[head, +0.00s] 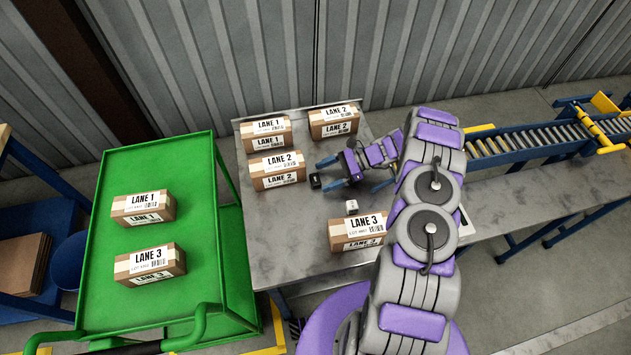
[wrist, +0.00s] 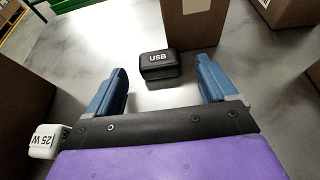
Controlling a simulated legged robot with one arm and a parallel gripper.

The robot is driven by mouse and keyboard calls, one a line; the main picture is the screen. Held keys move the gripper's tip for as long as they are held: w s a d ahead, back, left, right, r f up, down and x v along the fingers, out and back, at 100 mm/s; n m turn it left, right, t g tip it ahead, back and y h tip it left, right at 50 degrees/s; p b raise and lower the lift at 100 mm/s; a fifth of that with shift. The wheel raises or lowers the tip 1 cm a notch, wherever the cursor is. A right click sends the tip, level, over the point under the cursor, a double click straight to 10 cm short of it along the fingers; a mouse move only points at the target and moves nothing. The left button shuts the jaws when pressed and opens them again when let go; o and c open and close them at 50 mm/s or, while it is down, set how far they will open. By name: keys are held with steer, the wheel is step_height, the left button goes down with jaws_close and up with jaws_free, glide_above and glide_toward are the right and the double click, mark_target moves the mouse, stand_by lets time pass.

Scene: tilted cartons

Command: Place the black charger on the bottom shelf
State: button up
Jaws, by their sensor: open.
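The black charger (head: 315,181), a small box, sits on the grey metal table (head: 292,222). In the wrist view the black charger (wrist: 160,66) reads "USB" and lies just ahead of the fingertips, roughly centred between them. My gripper (head: 327,174) is open and empty, low over the table. Its two blue fingers show apart in the wrist view (wrist: 162,78).
A white charger (head: 351,206) marked "25 W" sits beside my gripper. Several cartons stand around: a LANE 2 carton (head: 277,170) near the black charger and a LANE 3 carton (head: 357,232) in front. A roller conveyor (head: 525,137) runs right. A blue rack (head: 35,307) stands far left.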

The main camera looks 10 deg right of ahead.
steer(key=shift+x, duration=1.1)
steer(key=c, duration=1.2)
steer(key=shift+r, duration=0.1)
steer(key=shift+c, duration=0.2)
step_height(320, 180, up, 18)
steer(key=p, duration=0.2)
